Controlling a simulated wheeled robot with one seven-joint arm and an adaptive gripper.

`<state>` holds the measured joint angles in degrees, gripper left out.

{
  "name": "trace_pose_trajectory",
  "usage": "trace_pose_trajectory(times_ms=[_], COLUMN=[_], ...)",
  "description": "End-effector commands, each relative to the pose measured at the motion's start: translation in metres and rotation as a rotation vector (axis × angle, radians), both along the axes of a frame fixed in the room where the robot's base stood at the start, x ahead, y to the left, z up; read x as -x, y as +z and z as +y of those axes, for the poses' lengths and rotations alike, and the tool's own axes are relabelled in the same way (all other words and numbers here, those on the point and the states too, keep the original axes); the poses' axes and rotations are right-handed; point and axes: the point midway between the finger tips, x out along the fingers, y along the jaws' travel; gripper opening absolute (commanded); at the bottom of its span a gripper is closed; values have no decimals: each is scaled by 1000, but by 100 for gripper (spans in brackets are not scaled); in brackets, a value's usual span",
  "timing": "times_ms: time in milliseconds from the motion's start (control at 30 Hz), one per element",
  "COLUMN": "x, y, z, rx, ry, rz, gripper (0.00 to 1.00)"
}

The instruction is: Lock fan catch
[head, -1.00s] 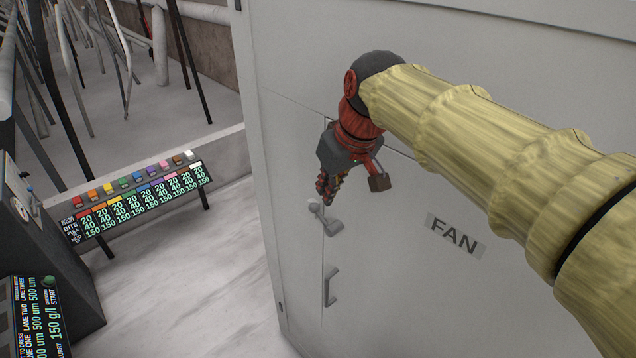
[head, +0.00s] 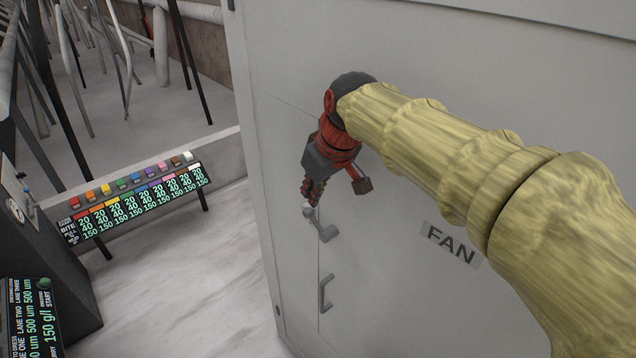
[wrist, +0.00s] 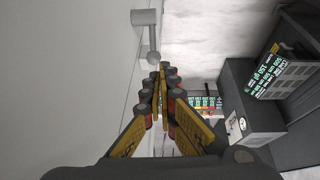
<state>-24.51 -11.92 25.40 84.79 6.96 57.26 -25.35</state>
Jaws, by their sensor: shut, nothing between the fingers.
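The fan catch (head: 325,231) is a grey lever with a ball knob on the pale cabinet door, above a D-shaped pull handle and left of the FAN label (head: 450,244). In the wrist view the catch (wrist: 146,32) is at the top, its ball knob pointing toward my fingers. My gripper (head: 310,200) is shut and empty, pointing down, with its fingertips right by the knob. In the wrist view my fingertips (wrist: 164,68) meet just right of and below the knob. I cannot tell whether they touch it.
The cabinet door (head: 400,290) fills the right side. The pull handle (head: 325,293) stands out below the catch. A sign board with coloured blocks (head: 135,200) and a dark console (head: 55,270) stand to the left. The pale floor between is clear.

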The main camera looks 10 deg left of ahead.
Motion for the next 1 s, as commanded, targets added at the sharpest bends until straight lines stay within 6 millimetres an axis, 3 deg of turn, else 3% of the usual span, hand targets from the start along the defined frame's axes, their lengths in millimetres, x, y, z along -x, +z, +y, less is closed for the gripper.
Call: trace_pose_trajectory(times_ms=[200, 400, 1000], x=[-14, -21, -24], y=[-37, -54, -58], z=[8, 11, 12], rx=[1, 0, 8], ry=[-1, 0, 0], rz=[2, 0, 7], gripper=[0, 0, 0])
